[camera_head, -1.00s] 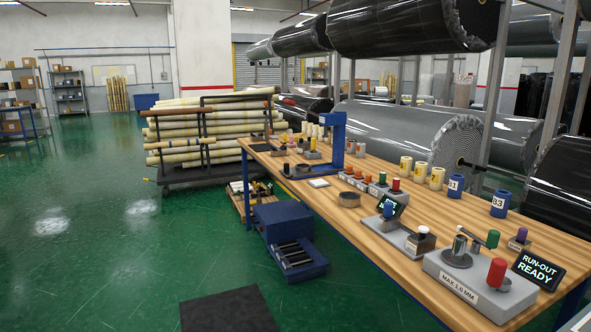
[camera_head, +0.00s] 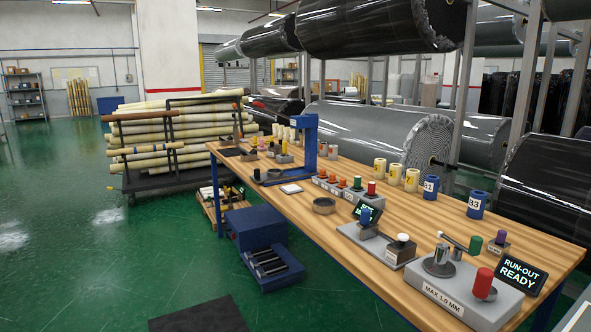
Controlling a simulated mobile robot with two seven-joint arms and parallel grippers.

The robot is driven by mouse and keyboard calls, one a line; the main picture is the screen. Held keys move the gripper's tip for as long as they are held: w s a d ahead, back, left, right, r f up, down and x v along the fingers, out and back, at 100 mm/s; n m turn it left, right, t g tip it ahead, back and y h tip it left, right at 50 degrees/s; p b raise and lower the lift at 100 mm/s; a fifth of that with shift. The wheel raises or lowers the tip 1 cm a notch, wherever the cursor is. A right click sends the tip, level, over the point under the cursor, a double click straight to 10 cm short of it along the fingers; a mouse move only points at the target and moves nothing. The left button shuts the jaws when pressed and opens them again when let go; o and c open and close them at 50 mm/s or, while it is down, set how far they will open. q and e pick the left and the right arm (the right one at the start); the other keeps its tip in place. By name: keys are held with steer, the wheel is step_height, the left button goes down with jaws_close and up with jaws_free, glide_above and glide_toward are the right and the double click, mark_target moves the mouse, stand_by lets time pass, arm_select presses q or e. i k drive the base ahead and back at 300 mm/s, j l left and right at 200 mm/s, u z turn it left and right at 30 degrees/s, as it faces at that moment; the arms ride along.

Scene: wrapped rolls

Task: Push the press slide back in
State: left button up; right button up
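A blue upright press frame (camera_head: 309,148) stands on the far half of the wooden workbench (camera_head: 400,248). A dark flat slide or base (camera_head: 277,178) reaches out from its foot to the left, toward the bench's near edge. How far the slide is out is too small to tell. A small white pad (camera_head: 291,188) lies on the bench just in front of it. Neither of my grippers shows in the view.
A run-out gauge block (camera_head: 458,290) and a "RUN-OUT READY" display (camera_head: 523,275) stand at the bench's near right end. A dark ring dish (camera_head: 324,206) lies mid-bench. A blue floor unit (camera_head: 258,238) sits beside the bench. Green floor is open at left.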

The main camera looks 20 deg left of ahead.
mark_target(271, 175)
steer(key=i+j+z, duration=0.2)
steer(key=j, duration=0.15)
steer(key=i+j+z, duration=0.2)
steer(key=j, duration=0.15)
steer(key=i+j, duration=0.15)
steer(key=j, duration=0.2)
steer(key=i+j+z, duration=0.15)
steer(key=j, duration=0.25)
steer(key=i+j, duration=0.15)
steer(key=j, duration=0.25)
steer(key=i+j+z, duration=0.1)
steer(key=j, duration=0.3)
steer(key=i+l, duration=0.05)
